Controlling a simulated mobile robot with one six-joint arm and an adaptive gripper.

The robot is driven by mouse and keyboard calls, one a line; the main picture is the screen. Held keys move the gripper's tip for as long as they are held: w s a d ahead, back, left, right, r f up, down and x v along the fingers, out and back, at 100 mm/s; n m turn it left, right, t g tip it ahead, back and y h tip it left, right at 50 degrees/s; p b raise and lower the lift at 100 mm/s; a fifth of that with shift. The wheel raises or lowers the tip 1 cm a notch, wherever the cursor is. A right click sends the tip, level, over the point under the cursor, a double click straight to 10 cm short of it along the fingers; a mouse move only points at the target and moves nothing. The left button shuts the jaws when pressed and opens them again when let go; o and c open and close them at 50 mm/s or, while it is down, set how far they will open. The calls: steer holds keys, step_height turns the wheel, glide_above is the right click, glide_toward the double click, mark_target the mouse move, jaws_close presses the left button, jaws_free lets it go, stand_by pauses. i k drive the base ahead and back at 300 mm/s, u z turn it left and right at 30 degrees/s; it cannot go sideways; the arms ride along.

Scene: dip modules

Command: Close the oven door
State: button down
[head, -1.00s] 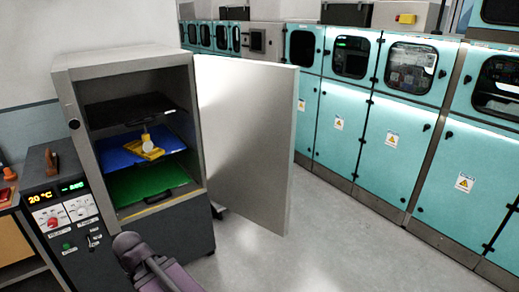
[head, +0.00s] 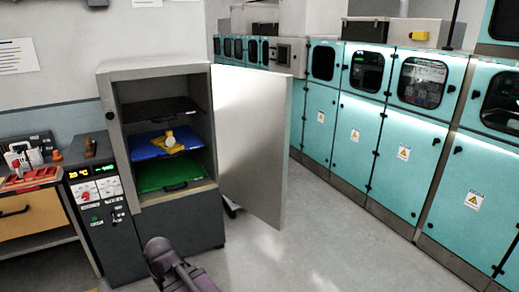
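The oven (head: 160,69) is a grey box cabinet on a dark base at left centre of the head view. Its door (head: 253,145) is wide open, swung out to the right from the right side of the opening. Inside are a black shelf (head: 160,110), a blue shelf (head: 147,150) and a green shelf (head: 160,177). A yellow object (head: 163,144) with a pale round part sits on the blue shelf. A dark purple part of my arm shows at the bottom, in front of the oven base. My gripper is not in view.
A control panel (head: 98,195) with a 20 °C display stands left of the oven. A bench with a wooden drawer (head: 32,213) is further left. Teal cabinets (head: 400,155) line the right side. The grey floor (head: 310,240) between the door and the cabinets is clear.

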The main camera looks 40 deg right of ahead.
mark_target(252, 108)
steer(key=u, duration=0.2)
steer(key=k, duration=0.55)
steer(key=z, duration=2.4)
steer(key=i, duration=1.9)
